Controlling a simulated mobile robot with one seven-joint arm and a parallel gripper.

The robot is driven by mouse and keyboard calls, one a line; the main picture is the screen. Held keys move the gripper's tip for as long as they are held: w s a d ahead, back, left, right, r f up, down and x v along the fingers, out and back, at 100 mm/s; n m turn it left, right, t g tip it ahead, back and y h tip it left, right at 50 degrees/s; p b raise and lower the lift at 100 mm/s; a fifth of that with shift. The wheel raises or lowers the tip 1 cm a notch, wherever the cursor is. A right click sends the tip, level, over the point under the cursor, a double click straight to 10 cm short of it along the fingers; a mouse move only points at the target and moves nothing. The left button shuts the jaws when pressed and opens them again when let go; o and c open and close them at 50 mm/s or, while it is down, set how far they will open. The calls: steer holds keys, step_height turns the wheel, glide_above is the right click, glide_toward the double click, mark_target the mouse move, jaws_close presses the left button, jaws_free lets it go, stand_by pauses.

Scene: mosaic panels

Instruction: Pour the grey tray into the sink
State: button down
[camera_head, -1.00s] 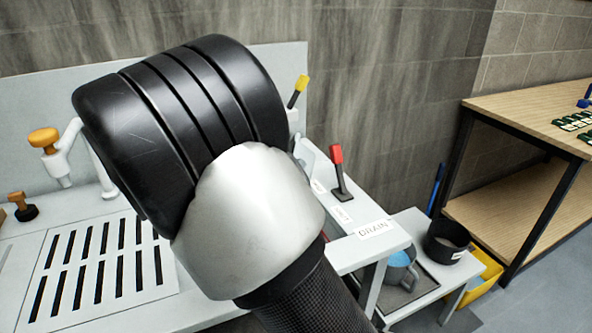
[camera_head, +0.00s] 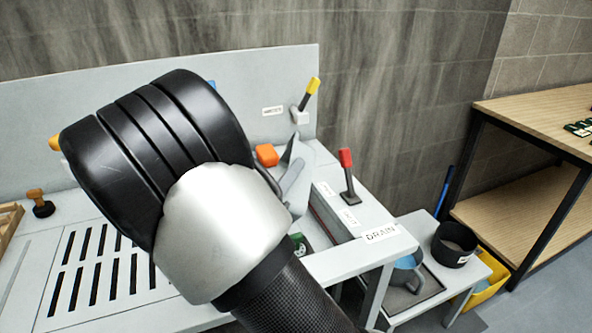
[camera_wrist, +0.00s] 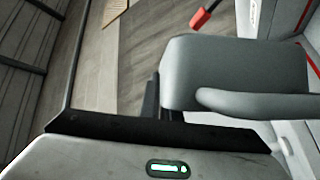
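A smooth grey piece that I take to be the grey tray (camera_wrist: 235,72) fills the right middle of the wrist view, tilted, with a rounded edge. Black finger parts of my gripper (camera_wrist: 160,98) meet its left end. In the head view the tray (camera_head: 298,185) shows as slanted grey surfaces behind my wrist, above the basin beside the DRAIN label. My wrist hides the fingers there. I cannot see what the tray holds. The sink (camera_head: 322,222) is a recess with a green item (camera_head: 298,243) at its near left.
A red lever (camera_head: 347,175) and a yellow lever (camera_head: 308,95) stand by the sink. An orange block (camera_head: 266,155) is behind. A slotted drainboard (camera_head: 65,240) lies left.

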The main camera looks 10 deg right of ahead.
steer(key=shift+a+r+n+t+p, duration=0.25)
steer(key=shift+a+n+t+p, duration=0.05)
steer(key=shift+a, duration=0.1)
steer(key=shift+w+a+r+n+t, duration=0.15)
steer(key=shift+a+n, duration=0.2)
steer(key=shift+a, duration=0.2)
steer(key=shift+s+a+r+n+t, duration=0.15)
steer(key=shift+a+n, duration=0.2)
steer(key=shift+a, duration=0.2)
steer(key=shift+f, duration=0.1)
stand_by(0.9)
